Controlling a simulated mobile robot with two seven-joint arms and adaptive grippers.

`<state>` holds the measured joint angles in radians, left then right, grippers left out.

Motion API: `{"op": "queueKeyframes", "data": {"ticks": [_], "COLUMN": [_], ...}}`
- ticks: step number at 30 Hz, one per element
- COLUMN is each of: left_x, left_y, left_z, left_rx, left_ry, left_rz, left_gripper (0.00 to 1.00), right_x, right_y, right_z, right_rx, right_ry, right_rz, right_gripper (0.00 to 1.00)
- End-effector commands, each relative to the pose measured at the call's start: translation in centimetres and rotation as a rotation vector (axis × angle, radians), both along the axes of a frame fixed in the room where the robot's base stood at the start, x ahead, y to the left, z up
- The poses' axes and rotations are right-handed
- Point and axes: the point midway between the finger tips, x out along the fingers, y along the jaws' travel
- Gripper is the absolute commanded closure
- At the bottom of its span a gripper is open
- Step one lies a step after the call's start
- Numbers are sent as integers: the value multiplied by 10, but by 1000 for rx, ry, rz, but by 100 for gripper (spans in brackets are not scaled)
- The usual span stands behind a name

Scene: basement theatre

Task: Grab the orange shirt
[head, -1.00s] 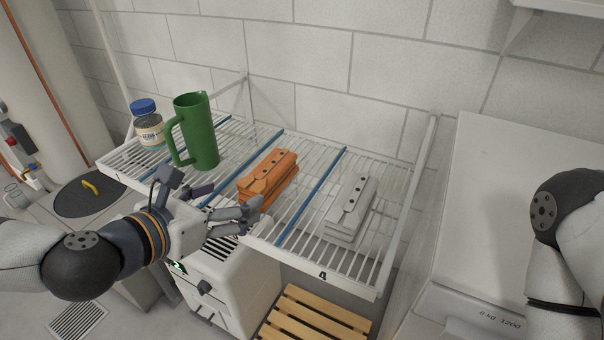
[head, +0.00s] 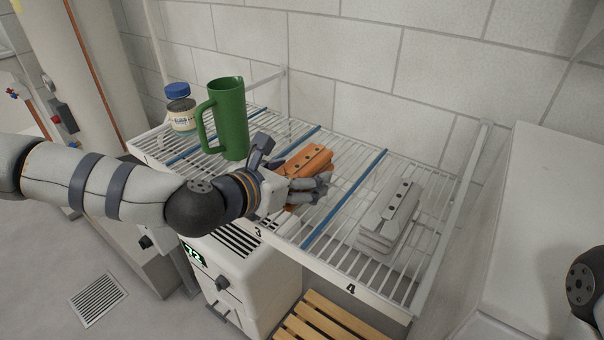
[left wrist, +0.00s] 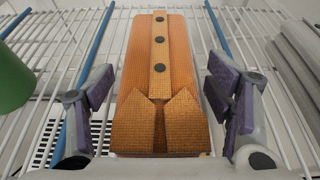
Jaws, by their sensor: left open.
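The folded orange shirt (head: 306,160) lies on the white wire rack, with its near end partly hidden behind my left gripper. In the left wrist view the orange shirt (left wrist: 160,85) fills the middle, its collar end toward me and dark buttons running up its placket. My left gripper (head: 312,188) is at the near end of the shirt. It is open, with its purple-padded fingers (left wrist: 160,100) on either side of the shirt and a gap showing on both sides. My right gripper is out of view; only part of my right arm shows at the right edge.
A green pitcher (head: 234,120) and a blue-lidded jar (head: 180,108) stand on the rack (head: 322,258) left of the shirt. A folded grey shirt (head: 390,217) lies to the right, past a blue divider (head: 345,200). A wall is behind.

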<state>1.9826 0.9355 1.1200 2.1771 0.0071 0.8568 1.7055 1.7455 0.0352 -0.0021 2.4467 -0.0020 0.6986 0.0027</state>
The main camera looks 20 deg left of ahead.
Motion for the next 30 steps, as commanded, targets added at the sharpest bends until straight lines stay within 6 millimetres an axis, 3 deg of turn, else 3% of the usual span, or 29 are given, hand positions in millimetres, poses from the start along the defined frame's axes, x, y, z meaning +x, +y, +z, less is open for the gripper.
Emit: {"op": "queueKeyframes", "data": {"ticks": [2, 9, 20, 25, 30], "left_x": [0, 0, 0, -1, -25], "left_y": [0, 0, 0, 2, 35], "left_z": [1, 0, 7, 42, 95], "left_rx": [0, 1, 1, -1, -2], "left_ry": [-1, 0, -2, -11, -24], "left_rz": [0, 0, 1, 1, 6], "left_gripper": [27, 80, 80, 80, 80], "right_x": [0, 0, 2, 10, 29], "right_y": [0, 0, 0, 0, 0], "right_z": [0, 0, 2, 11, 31], "right_rx": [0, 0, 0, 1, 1], "right_ry": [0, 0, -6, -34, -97], "right_rz": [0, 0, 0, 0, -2], "right_gripper": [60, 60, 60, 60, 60]}}
